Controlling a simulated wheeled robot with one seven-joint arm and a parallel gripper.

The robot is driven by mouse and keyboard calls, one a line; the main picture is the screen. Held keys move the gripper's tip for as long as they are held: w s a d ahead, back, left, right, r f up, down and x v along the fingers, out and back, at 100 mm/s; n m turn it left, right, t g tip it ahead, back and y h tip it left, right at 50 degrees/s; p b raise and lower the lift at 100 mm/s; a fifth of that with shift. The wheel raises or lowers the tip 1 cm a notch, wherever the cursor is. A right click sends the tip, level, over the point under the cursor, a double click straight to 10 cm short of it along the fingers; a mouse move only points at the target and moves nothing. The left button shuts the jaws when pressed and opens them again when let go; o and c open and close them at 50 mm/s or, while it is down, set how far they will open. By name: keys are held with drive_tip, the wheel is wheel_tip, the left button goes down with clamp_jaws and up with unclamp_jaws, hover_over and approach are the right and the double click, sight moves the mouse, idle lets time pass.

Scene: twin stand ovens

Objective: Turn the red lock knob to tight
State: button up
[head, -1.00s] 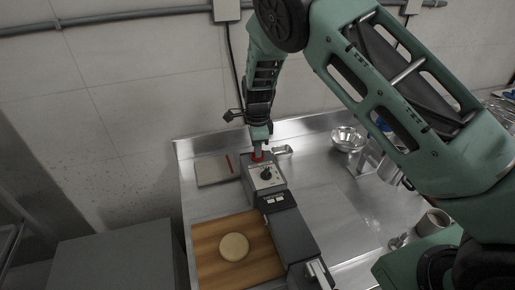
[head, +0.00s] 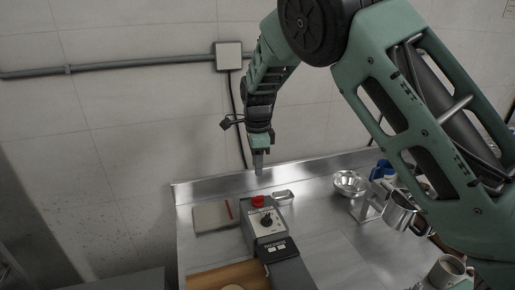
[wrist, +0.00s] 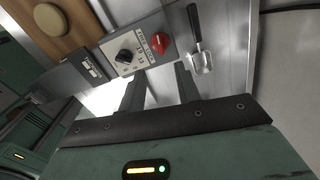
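The red lock knob (head: 258,201) sits at the far end of the grey control box (head: 249,231). Which way the knob points I cannot tell. My gripper (head: 258,168) hangs above and slightly beyond the knob, pointing down, clear of it. In the wrist view its two fingers (wrist: 160,84) stand apart with nothing between them, and the knob lies just past their tips.
A black dial (wrist: 124,56) sits next to the red knob on the same box. A small scoop-like metal tool (wrist: 198,45) with a dark handle lies beside the box. A wooden board (head: 222,276), a flat pale tray (head: 213,216) and a metal bowl (head: 349,182) are on the steel counter.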

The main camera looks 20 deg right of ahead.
wheel_tip(320, 180, up, 6)
drive_tip(key=shift+b, duration=0.3)
idle(0.3)
drive_tip(key=s+a+r+n+y, duration=0.1)
drive_tip(key=s+a+n, duration=0.3)
drive_tip(key=s+n, duration=0.55)
drive_tip(key=s+a+n+y, duration=0.1)
drive_tip(key=s+a+n, duration=0.4)
drive_tip(key=s, duration=0.7)
drive_tip(key=s+d+f+n+h, duration=0.1)
drive_tip(key=s+d+f+n, duration=0.1)
drive_tip(key=s+n, duration=1.1)
drive_tip(key=s+d, duration=0.1)
drive_tip(key=s, duration=0.2)
drive_tip(key=shift+d, duration=0.2)
